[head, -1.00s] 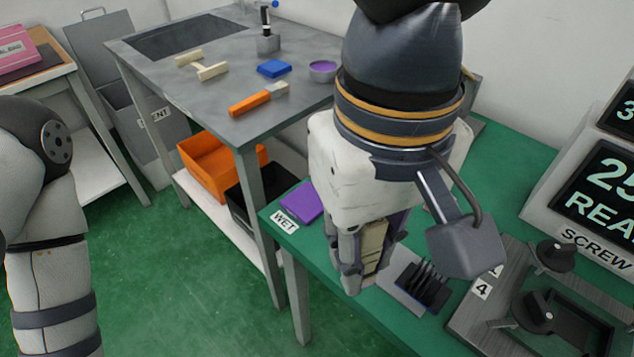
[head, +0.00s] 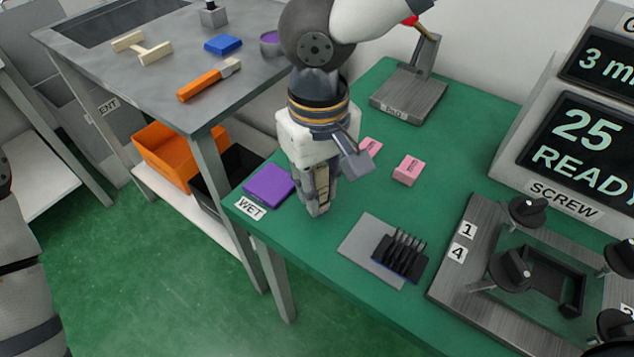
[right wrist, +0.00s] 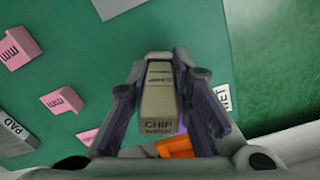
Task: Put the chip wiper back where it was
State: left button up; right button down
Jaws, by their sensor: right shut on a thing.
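My right gripper (head: 318,205) is shut on the chip wiper (head: 322,183), a small beige block that shows between its fingers. The right wrist view shows the wiper (right wrist: 160,95) with dark "CHIP WIPER" lettering, held between the two purple-lined fingers of the gripper (right wrist: 163,75). In the head view the gripper points down over the green bench, just right of the purple pad (head: 269,186) at the WET label (head: 250,209). I cannot tell the wiper's exact height above the bench. My left arm shows at the left edge; its gripper is out of view.
A grey plate (head: 362,240) with a black bristled block (head: 402,254) lies right of the gripper. Pink blocks (head: 408,171) sit behind it. The SCREW fixture (head: 455,290) stands right. A steel table (head: 110,75) at left holds an orange-handled brush (head: 208,80).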

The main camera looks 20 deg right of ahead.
jog(key=shift+f, duration=0.2)
jog(key=c, duration=1.5)
grip_release()
jog(key=shift+f, duration=0.1)
jog(key=shift+o, duration=0.2)
notch_tip(320, 180, up, 12)
jog(key=shift+r+p, duration=0.25)
jog(key=shift+p, duration=0.1)
